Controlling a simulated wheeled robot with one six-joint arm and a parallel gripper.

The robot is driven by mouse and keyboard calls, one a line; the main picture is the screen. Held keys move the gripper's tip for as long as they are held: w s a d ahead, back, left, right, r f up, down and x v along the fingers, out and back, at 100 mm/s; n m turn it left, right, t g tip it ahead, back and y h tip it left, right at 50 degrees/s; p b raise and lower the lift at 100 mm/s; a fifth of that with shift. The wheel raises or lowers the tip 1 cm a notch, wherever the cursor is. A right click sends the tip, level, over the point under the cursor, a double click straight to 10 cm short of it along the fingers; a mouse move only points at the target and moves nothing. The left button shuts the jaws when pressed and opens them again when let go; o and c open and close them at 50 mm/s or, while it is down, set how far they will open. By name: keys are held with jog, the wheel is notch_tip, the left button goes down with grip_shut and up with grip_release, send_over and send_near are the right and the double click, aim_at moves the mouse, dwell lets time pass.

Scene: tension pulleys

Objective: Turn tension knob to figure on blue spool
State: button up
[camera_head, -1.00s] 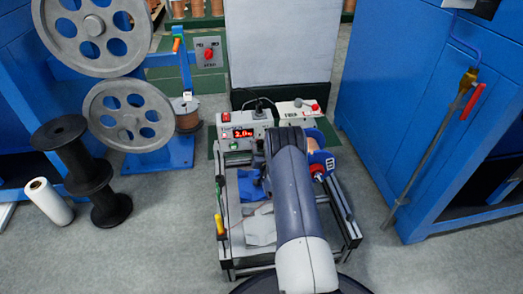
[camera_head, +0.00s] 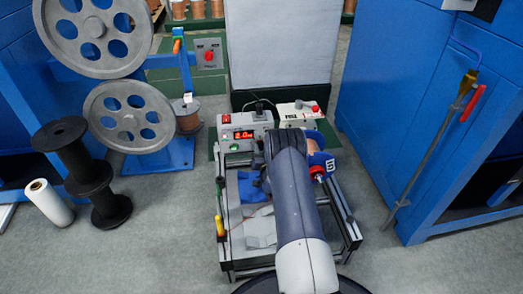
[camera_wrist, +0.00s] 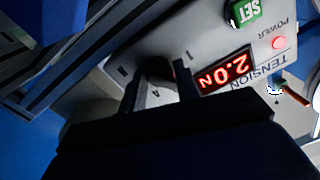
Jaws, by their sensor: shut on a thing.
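The tension box (camera_head: 246,143) has a red display (camera_head: 243,134) reading 2.0. In the wrist view the box face appears tilted and nearly upside down, and its display (camera_wrist: 225,70) reads 2.0N. The tension knob (camera_wrist: 155,70) is a dark round shape, partly hidden by my fingers. My gripper (camera_wrist: 162,85) is shut on the knob, one finger on each side. The blue spool (camera_head: 324,165) is at the right of the rig, partly hidden behind my arm. Its flange bears a white figure that looks like a 5.
A white box (camera_head: 299,114) with a red button stands behind the arm. Black spools (camera_head: 85,170) and a white roll (camera_head: 48,201) stand at left. Blue cabinets flank the rig. A green SET button (camera_wrist: 245,12) lies near the display.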

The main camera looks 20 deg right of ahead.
jog(key=shift+d+m, duration=0.1)
jog(key=shift+m, duration=0.3)
jog(key=m, duration=0.3)
jog(key=shift+s, duration=0.1)
jog(key=m, duration=0.4)
jog(key=shift+f+m+h, duration=0.1)
jog(key=shift+m+h, duration=0.2)
jog(key=m, duration=0.3)
jog(key=shift+m, duration=0.4)
jog(key=shift+m+h, duration=0.4)
jog(key=shift+m, duration=1.6)
jog(key=o, duration=0.9)
